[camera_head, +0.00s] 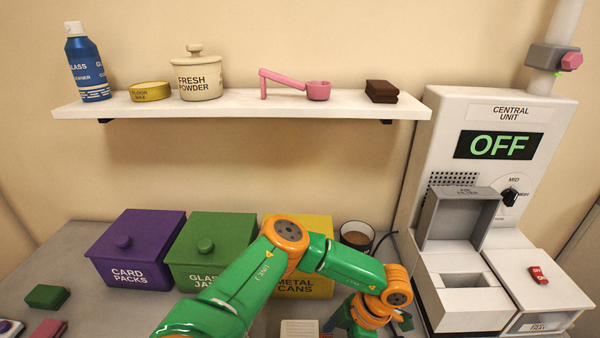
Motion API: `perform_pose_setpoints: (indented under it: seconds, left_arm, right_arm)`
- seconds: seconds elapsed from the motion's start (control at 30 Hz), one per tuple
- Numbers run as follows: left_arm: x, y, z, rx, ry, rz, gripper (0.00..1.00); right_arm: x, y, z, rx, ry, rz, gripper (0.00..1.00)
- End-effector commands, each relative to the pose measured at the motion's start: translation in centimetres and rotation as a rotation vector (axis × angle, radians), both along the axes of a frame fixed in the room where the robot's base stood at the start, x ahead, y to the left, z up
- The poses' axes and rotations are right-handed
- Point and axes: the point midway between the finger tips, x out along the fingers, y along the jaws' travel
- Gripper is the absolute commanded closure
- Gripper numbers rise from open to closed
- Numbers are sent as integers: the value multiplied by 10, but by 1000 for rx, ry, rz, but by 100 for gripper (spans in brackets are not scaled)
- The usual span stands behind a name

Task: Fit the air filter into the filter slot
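The central unit (478,125) stands at the right with its display reading OFF. A grey open flap or housing with a label that seems to read air filter (462,215) is on its front. Below it is a white box with a rectangular opening (468,281). A pale ribbed object (299,329), possibly the air filter, lies at the bottom edge and is partly cut off. My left arm reaches across the counter, and its gripper (362,326) is low, just right of the pale object. Its fingers are mostly hidden or cut off. My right gripper is not in view.
Purple (130,255), green (205,245) and yellow (318,285) lidded bins stand along the wall behind my arm. A dark cup (356,235) is near the unit. A red switch (538,274) is on the unit's right. A shelf (230,103) with several items hangs above.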

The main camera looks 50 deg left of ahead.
Motion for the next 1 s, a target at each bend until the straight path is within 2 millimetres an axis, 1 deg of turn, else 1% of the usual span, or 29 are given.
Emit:
perform_pose_setpoints:
  seconds: [0.03, 0.07, 0.1, 0.17, 0.2, 0.27, 0.3, 0.33, 0.57, 0.87, 1.0]
  left_arm:
    - [0, 0, 0, 0, 0, 0, 23]
    - [0, 0, 0, 0, 0, 0, 31]
    - [0, 0, 0, 0, 0, 0, 42]
    - [0, 0, 0, 0, 0, 0, 58]
    - [0, 0, 0, 0, 0, 0, 69]
    - [0, 0, 0, 0, 0, 0, 85]
    - [0, 0, 0, 0, 0, 0, 96]
    - [0, 0, 0, 0, 0, 0, 100]
    - [0, 0, 1, 0, 0, 0, 100]
    - [0, 0, 14, 0, 0, 0, 100]
    - [0, 0, 16, 0, 0, 0, 100]
  right_arm:
    - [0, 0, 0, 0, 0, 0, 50]
    - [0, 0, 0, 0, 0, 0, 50]
    - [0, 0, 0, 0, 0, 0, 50]
    - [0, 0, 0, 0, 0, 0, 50]
    - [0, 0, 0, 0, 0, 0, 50]
    - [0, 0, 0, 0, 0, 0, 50]
    - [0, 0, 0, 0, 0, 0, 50]
    - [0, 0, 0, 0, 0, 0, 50]
    - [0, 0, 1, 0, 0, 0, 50]
    - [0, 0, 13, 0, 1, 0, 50]
    - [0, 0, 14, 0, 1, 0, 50]
